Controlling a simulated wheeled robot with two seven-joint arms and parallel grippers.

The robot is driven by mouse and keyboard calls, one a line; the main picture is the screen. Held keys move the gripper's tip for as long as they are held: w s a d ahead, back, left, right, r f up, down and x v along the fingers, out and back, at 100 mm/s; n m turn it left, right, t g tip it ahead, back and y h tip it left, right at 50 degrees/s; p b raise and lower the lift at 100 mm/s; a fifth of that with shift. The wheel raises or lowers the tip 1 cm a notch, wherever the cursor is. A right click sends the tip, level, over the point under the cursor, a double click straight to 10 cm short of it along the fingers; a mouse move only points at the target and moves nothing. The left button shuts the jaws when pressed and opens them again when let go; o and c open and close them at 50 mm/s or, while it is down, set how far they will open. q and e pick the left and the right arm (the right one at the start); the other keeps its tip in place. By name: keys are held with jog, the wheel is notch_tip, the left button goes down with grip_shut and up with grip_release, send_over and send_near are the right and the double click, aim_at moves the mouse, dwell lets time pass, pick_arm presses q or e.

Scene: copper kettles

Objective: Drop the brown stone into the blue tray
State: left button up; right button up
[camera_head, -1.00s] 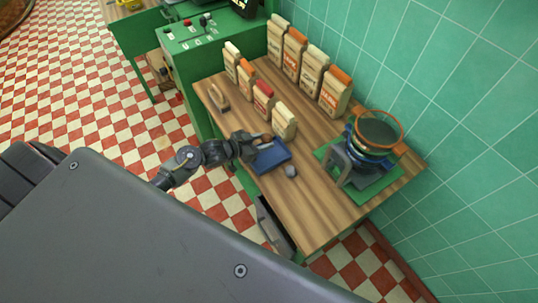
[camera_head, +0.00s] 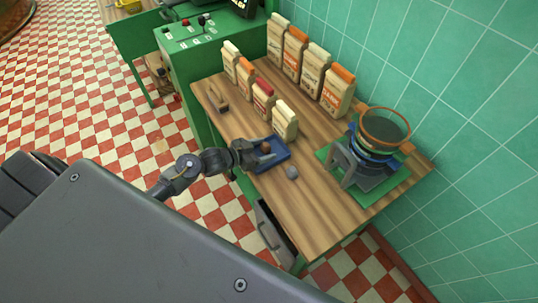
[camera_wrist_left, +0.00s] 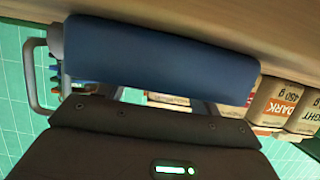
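The brown stone (camera_head: 267,147) shows in the head view at the far left part of the blue tray (camera_head: 281,164), right by the tip of my left gripper (camera_head: 256,153). I cannot tell whether it rests on the tray or is still touched by the fingers. My left gripper is low at the tray's left side, and its finger opening is too small to make out. In the left wrist view, a large blue surface (camera_wrist_left: 160,60), which looks like the tray, fills the middle, and the stone is hidden. My right gripper is not in view.
A grey stone (camera_head: 292,172) lies on the wooden table (camera_head: 310,205) just right of the tray. Several paper bags (camera_head: 285,122) stand behind. A stack of sieves (camera_head: 380,140) on a green base stands at the right. The table's front right is clear.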

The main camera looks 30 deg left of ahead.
pick_arm(q)
jog(key=b+v, duration=0.1)
jog(key=v, duration=1)
jog(key=shift+b, duration=0.35)
jog(key=shift+w, duration=0.15)
